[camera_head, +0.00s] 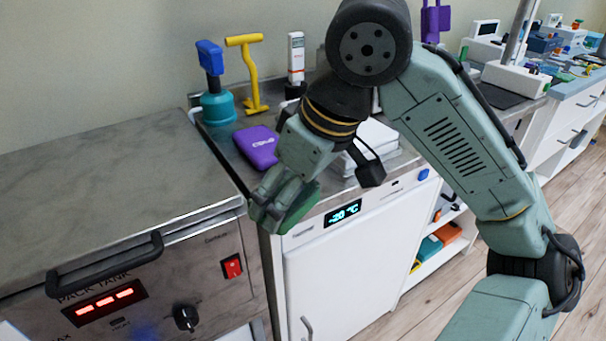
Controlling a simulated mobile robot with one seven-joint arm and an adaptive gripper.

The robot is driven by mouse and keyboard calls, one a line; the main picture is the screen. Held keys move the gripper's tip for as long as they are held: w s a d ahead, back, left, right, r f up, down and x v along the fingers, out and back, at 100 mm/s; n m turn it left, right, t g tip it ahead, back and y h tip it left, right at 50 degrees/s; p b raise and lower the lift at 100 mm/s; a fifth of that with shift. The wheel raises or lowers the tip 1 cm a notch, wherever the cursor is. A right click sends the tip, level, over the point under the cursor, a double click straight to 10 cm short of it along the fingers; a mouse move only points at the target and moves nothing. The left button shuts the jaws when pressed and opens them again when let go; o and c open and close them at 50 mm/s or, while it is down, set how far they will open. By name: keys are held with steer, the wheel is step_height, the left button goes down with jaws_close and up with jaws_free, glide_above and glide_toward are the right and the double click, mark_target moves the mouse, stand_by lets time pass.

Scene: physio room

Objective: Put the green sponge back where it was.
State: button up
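My gripper (271,198) points down and left in front of the counter's front edge, above and left of the lit temperature display. The green sponge (301,208) shows around and behind the fingers, and the gripper appears shut on it. The fingers cover much of the sponge. The sponge is clear of the counter top in this view.
A steel pack tank (95,165) with a black handle stands at left. On the steel counter are a purple pack (257,146), a teal container with a blue top (217,105), a yellow stand (252,75) and a white device (296,58). A white fridge (345,275) is below.

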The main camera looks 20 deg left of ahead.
steer(key=w, duration=0.3)
steer(key=w+a+p, duration=0.1)
steer(key=w, duration=0.3)
steer(key=w+a+f, duration=0.1)
steer(key=w, duration=0.2)
steer(key=shift+w, duration=0.2)
steer(key=shift+w+a+f+p, duration=0.1)
steer(key=shift+f+p, duration=0.25)
steer(key=shift+f, duration=1.4)
steer(key=shift+f, duration=0.1)
steer(key=o, duration=1.1)
steer(key=v, duration=1.2)
